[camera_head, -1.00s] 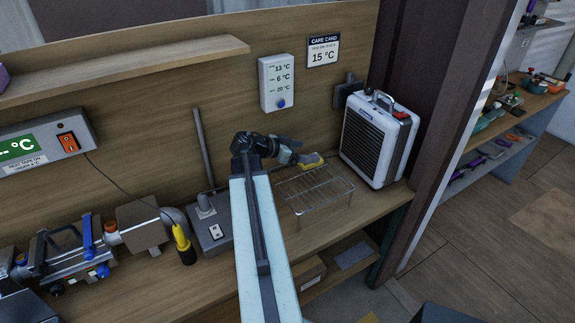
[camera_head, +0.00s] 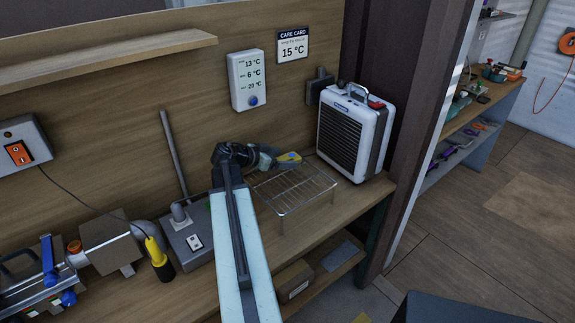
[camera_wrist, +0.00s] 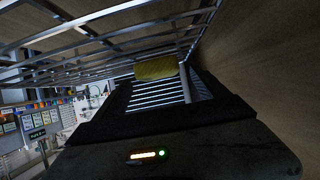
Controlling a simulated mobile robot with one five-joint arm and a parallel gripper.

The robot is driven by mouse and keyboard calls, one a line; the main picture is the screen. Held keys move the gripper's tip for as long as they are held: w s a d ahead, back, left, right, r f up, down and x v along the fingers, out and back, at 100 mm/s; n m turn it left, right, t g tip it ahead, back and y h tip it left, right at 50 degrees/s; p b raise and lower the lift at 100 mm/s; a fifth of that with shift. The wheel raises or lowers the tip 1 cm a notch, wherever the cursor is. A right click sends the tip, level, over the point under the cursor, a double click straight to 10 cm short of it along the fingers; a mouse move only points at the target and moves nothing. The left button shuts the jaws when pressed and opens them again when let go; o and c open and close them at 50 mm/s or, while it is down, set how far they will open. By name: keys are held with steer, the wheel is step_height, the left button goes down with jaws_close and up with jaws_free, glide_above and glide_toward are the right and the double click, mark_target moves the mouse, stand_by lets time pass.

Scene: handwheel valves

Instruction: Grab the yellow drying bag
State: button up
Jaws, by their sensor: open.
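The yellow drying bag (camera_head: 289,157) is small and mostly hidden behind my gripper in the head view, at the back-left of the wire rack (camera_head: 300,190). It also shows in the wrist view (camera_wrist: 156,68), straight ahead at the far end of my jaws. My gripper (camera_head: 272,159) reaches in from the left, low by the back wall. In the wrist view my gripper (camera_wrist: 158,82) is open, with a dark finger on each side of the bag's line. I cannot tell whether the bag is between the fingertips or just beyond them.
A white heater (camera_head: 355,130) stands right of the rack. A grey base with an upright rod (camera_head: 187,232) and a yellow-black handle (camera_head: 158,258) are on the left. The wooden back wall (camera_head: 150,90) is close behind my gripper.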

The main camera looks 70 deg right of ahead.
mark_target(288, 158)
steer(key=x, duration=0.3)
steer(key=shift+w+a+f+b, duration=0.1)
steer(key=shift+b, duration=0.3)
steer(key=c, duration=1.5)
step_height(288, 158, up, 10)
steer(key=p, duration=1)
